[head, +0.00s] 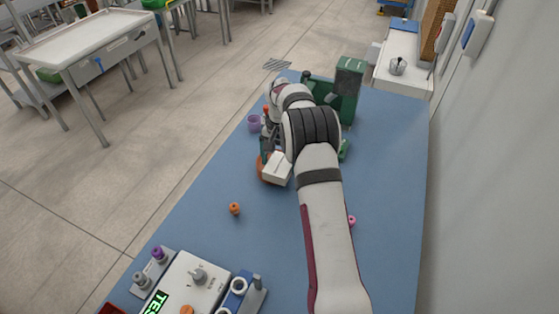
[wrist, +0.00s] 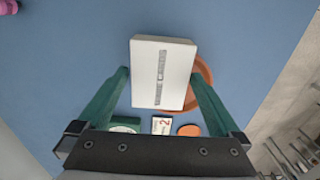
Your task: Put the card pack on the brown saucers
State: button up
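The card pack (wrist: 163,73), a white box with grey print on its face, is between the two fingers of my gripper (wrist: 160,75). The fingers lie along its two sides and appear to grip it. It also shows in the head view (head: 277,168), slightly tilted, at the left of my arm. A brown saucer (wrist: 205,77) lies behind the pack in the wrist view, its right rim and lower edge showing and the rest hidden. In the head view only a sliver of the saucer (head: 261,168) shows beside the pack. I cannot tell whether pack and saucer touch.
A small card marked 2 (wrist: 161,125) and an orange round piece (wrist: 189,130) lie near the gripper base. A purple cup (head: 254,122) and a green machine (head: 346,92) stand farther back. An orange knobbed piece (head: 234,208) and a control box (head: 190,285) are nearer.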

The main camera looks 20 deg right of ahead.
aim_at(279, 164)
notch_tip(279, 164, up, 11)
jog(key=s+a+r+n, duration=0.2)
jog(key=s+a+r, duration=0.65)
jog(key=s, duration=0.35)
jog(key=s+a+f, duration=0.1)
jog(key=s+a, duration=0.1)
jog(key=s, duration=0.6)
jog(key=s+a+f+n+y, duration=0.1)
jog(key=s+a+f, duration=0.1)
jog(key=s, duration=0.7)
jog(key=s+a+f, duration=0.1)
jog(key=s+a, duration=0.2)
jog(key=s, duration=0.6)
jog(key=shift+a+f+y, duration=0.25)
jog(key=shift+a+y, duration=0.1)
jog(key=shift+y, duration=0.05)
